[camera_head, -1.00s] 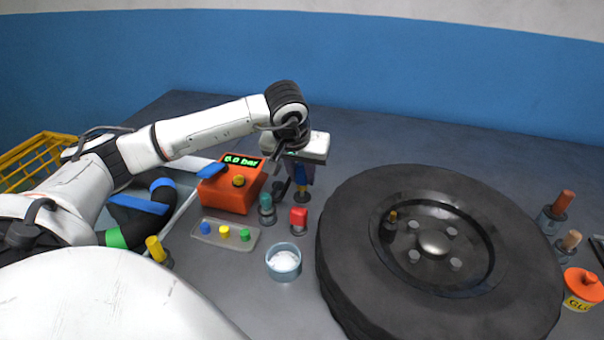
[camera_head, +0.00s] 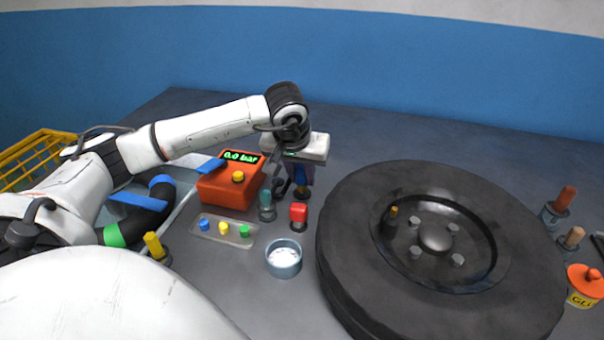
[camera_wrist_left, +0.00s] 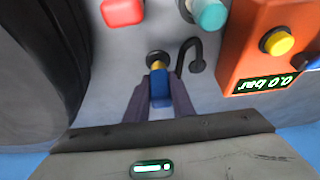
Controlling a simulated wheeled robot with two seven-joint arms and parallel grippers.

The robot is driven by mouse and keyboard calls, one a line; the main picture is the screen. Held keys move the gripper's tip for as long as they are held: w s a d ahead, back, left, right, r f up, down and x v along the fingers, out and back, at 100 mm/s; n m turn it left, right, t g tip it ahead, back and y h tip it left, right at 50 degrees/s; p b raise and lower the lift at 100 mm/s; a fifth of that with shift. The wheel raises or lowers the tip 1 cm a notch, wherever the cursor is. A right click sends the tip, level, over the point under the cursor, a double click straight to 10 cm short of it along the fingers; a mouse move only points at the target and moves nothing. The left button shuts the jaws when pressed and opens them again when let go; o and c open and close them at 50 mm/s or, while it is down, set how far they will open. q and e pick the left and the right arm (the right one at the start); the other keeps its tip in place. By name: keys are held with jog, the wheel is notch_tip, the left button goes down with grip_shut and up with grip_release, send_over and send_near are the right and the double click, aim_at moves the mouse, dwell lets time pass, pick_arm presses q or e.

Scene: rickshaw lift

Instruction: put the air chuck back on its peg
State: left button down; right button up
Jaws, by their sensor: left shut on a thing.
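My left gripper (camera_head: 301,182) reaches down behind the red-topped item, left of the tyre. It is shut on a blue piece with a yellow band, which I take to be the air chuck (camera_wrist_left: 159,88). The chuck is upright between the two fingers, and its lower end is at a round black base (camera_wrist_left: 158,58). I cannot tell whether it is seated there or just above. A black hooked piece (camera_wrist_left: 190,56) stands beside it, apart from the fingers; I cannot tell if this is the peg. My right gripper is not in view.
The orange gauge box (camera_head: 229,190) reads 0.0 bar. A teal-topped item (camera_head: 266,203), a red-topped item (camera_head: 299,214), a clear tray (camera_head: 226,234) and a round cup (camera_head: 284,262) stand close by. The big tyre (camera_head: 350,245) fills the right side.

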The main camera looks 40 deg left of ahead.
pick_arm(q)
jog(key=shift+f+b, duration=0.55)
jog(key=shift+f, duration=0.15)
dwell(0.4)
jog(key=c, duration=1.5)
grip_release()
jog(key=shift+o, duration=0.7)
jog(key=shift+o, duration=0.8)
jog(key=shift+r, duration=0.15)
jog(key=shift+r+p, duration=2.65)
jog(key=shift+r, duration=0.75)
